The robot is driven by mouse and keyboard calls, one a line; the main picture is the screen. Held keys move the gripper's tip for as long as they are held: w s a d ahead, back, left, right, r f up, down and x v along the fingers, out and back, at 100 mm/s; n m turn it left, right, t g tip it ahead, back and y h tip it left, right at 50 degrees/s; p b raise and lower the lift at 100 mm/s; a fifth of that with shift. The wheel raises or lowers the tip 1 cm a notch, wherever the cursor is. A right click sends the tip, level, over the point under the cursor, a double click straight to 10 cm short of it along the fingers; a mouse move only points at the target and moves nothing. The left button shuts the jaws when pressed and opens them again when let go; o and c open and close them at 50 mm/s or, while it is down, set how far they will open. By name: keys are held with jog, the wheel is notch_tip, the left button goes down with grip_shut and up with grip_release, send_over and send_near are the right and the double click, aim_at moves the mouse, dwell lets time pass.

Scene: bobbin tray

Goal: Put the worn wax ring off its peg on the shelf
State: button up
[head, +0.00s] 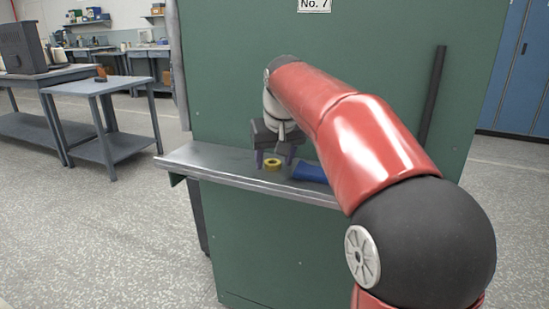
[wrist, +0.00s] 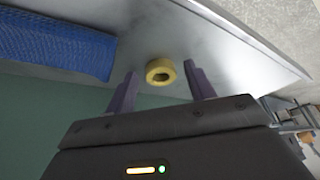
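A yellow ring (head: 273,164), the wax ring by its look, appears to lie flat on the grey metal shelf (head: 215,165). My gripper (head: 273,160) is open above the shelf at the ring. In the wrist view its two purple fingers (wrist: 161,82) stand to either side of the ring, with a gap on both sides and nothing between them touched. I cannot tell how high the fingertips are above the shelf. No peg can be made out in either view.
A blue ribbed cloth or pad (head: 310,172) lies on the shelf right of the ring; it is also in the wrist view (wrist: 55,45). The green panel (head: 225,80) marked No. 7 rises behind the shelf. The shelf's left part is clear. A grey table (head: 100,88) stands left.

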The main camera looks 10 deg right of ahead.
jog(key=shift+s+r, duration=0.1)
jog(key=shift+r, duration=0.45)
jog(key=p+v, duration=0.2)
jog(key=v, duration=0.9)
jog(key=shift+s+r, duration=0.1)
